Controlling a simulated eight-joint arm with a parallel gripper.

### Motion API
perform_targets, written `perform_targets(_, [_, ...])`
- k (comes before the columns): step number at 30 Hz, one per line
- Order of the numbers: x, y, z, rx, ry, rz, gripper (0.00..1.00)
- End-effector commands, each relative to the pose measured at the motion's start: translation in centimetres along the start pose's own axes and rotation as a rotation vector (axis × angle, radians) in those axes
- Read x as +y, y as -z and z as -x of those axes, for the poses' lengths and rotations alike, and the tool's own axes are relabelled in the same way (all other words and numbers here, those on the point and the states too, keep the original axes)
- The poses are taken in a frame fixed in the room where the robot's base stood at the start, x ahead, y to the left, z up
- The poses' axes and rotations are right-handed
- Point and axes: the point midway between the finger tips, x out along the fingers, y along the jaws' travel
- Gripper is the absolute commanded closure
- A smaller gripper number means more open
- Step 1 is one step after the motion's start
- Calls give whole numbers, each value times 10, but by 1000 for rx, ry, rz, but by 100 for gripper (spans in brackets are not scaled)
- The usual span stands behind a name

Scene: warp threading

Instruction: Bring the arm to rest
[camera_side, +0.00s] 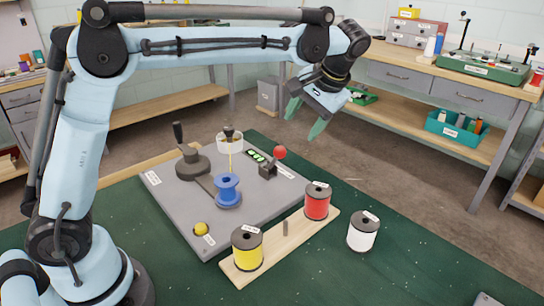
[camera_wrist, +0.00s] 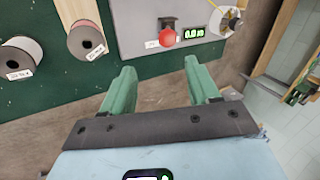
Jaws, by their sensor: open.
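My gripper (camera_side: 304,118) is raised in the air past the far right edge of the green mat. Its green fingers are apart with nothing between them; they also show in the wrist view (camera_wrist: 160,70). The grey board (camera_side: 180,222) carries a blue spool (camera_side: 228,190), a dark crank (camera_side: 192,163), a red-knobbed lever (camera_side: 280,152), a small green display (camera_side: 255,155) and a yellow button (camera_side: 201,228). A yellow thread runs from the white ring (camera_side: 230,144) down toward the blue spool. In the wrist view the red knob (camera_wrist: 171,38) lies beyond my fingertips.
A wooden rack (camera_side: 277,262) holds a yellow spool (camera_side: 247,248), a red spool (camera_side: 317,201) and a bare peg (camera_side: 285,228) between them. A white spool (camera_side: 363,232) stands on the green mat (camera_side: 420,270). Workbenches line the walls. The air around my gripper is clear.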

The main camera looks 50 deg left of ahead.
Motion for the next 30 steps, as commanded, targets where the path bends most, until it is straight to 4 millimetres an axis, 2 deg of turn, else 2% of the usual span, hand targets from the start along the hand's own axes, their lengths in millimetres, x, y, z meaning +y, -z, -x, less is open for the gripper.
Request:
perform_targets(8, [0, 0, 0, 1, -2, 0, 40])
perform_targets(14, [-11, -14, 0, 41, -62, -16, 40])
perform_targets(22, [-29, -60, -7, 177, -228, -49, 40])
perform_targets(30, [-33, -111, -27, 344, -370, -51, 40])
